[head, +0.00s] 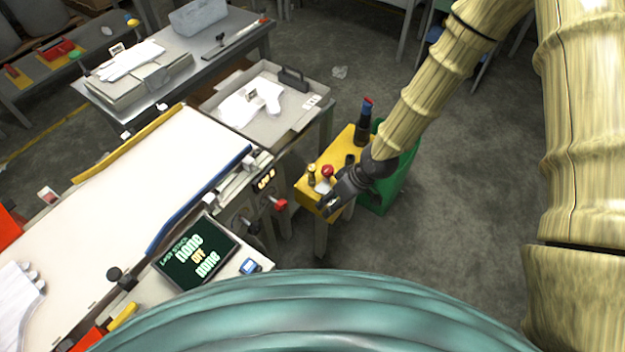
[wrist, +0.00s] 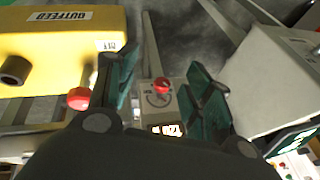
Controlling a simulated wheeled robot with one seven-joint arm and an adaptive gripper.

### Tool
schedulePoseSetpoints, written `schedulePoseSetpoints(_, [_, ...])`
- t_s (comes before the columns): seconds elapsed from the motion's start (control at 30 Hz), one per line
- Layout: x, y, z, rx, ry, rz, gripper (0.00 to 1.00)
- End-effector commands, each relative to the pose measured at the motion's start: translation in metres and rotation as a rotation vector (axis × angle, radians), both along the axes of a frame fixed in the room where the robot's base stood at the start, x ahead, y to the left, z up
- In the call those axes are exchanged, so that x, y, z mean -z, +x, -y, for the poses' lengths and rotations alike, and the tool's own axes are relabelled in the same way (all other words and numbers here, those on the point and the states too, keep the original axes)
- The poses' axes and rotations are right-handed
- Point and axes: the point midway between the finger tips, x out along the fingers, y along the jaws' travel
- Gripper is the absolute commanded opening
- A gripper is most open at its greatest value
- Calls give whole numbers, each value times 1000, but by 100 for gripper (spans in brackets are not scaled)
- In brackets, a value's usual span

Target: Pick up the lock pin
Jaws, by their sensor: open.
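I cannot tell for sure which thing is the lock pin. A red-knobbed piece (head: 327,171) stands on the yellow stand (head: 341,158), beside a small brass-coloured piece (head: 311,173). The wrist view shows a red knob (wrist: 80,98) at the edge of the yellow box (wrist: 60,50), left of my fingers. Another red knob (wrist: 161,86) shows between my fingers, beyond them on a grey panel. My gripper (head: 332,204) is open and empty by the stand's near end. Its teal-padded fingers (wrist: 162,92) are spread apart in the wrist view.
A green bin (head: 400,182) stands right of the stand, partly behind my arm. A machine with a white bed (head: 150,190), a red handle (head: 281,204) and a screen (head: 196,252) is at left. A grey tray (head: 225,105) lies behind. The floor (head: 450,230) at right is clear.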

Motion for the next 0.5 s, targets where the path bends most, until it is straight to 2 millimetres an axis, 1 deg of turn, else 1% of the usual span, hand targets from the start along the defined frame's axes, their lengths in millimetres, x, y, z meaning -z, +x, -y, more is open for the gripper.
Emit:
schedulePoseSetpoints(0.03, [-7, 29, -7, -69, -2, 57, 51])
schedulePoseSetpoints(0.07, [-14, 42, -10, -109, -7, 85, 51])
schedulePoseSetpoints(0.1, [-24, 58, -13, -157, -18, 122, 51])
schedulePoseSetpoints(0.2, [-46, 90, -18, -251, -47, 197, 51])
schedulePoseSetpoints(0.3, [-62, 111, -19, -306, -72, 247, 51])
schedulePoseSetpoints(0.37, [-67, 117, -20, -324, -82, 263, 51])
schedulePoseSetpoints(0.43, [-67, 122, -22, -336, -88, 273, 51])
schedulePoseSetpoints(0.5, [-61, 123, -24, -340, -91, 274, 51])
